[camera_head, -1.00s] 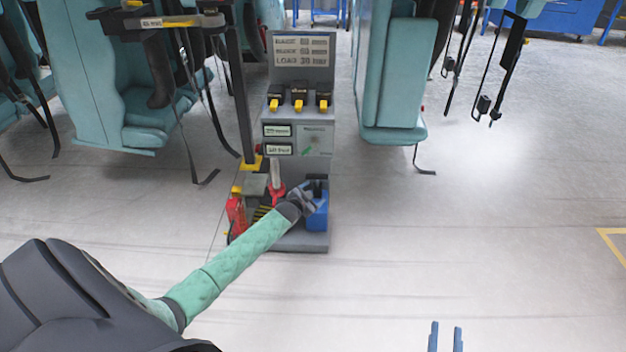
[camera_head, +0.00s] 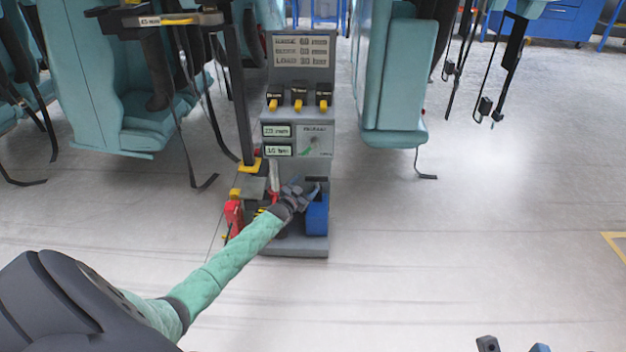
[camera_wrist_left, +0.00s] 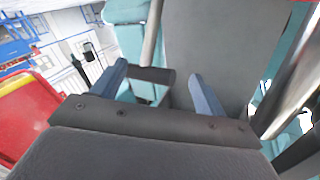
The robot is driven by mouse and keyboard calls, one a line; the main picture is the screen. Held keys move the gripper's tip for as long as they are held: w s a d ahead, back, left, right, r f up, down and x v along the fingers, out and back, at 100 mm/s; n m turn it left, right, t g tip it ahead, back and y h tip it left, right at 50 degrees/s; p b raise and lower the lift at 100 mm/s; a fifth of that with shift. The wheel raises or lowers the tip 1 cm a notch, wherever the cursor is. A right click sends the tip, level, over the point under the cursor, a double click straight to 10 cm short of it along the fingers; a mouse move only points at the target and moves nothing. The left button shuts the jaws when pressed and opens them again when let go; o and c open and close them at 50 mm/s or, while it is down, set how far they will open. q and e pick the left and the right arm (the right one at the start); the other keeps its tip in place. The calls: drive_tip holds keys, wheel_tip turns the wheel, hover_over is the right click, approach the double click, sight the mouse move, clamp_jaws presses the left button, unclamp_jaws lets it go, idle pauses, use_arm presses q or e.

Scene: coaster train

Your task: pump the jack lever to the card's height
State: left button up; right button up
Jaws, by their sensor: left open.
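The jack stand (camera_head: 298,170) is upright at centre in the head view, and its upper card (camera_head: 301,50) carries three printed lines; the lowest appears to read "LOAD 30 bar". Two small displays (camera_head: 277,131) below appear to read "23 mm" and "16 bar". My left gripper (camera_head: 306,190) is low in front of the stand, its fingers spread. In the left wrist view, a dark cylindrical grip (camera_wrist_left: 152,75), seemingly the lever's, lies between the open fingers (camera_wrist_left: 160,85); contact is unclear. My right gripper (camera_head: 514,347) shows only separated fingertips at the bottom edge.
A blue block (camera_head: 317,214) sits on the stand's base, right of the gripper. A red part (camera_head: 233,215) is at its left. Teal seats (camera_head: 395,85) hang on both sides, with dangling straps (camera_head: 190,130). The floor (camera_head: 480,220) to the right is clear.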

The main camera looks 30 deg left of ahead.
sight(317, 184)
use_arm(q)
drive_tip(key=shift+w+a+b, duration=0.2)
drive_tip(key=shift+w+b, duration=0.4)
drive_tip(key=shift+w, duration=2.3)
drive_tip(key=c, duration=1.3)
drive_tip(key=shift+f, duration=0.15)
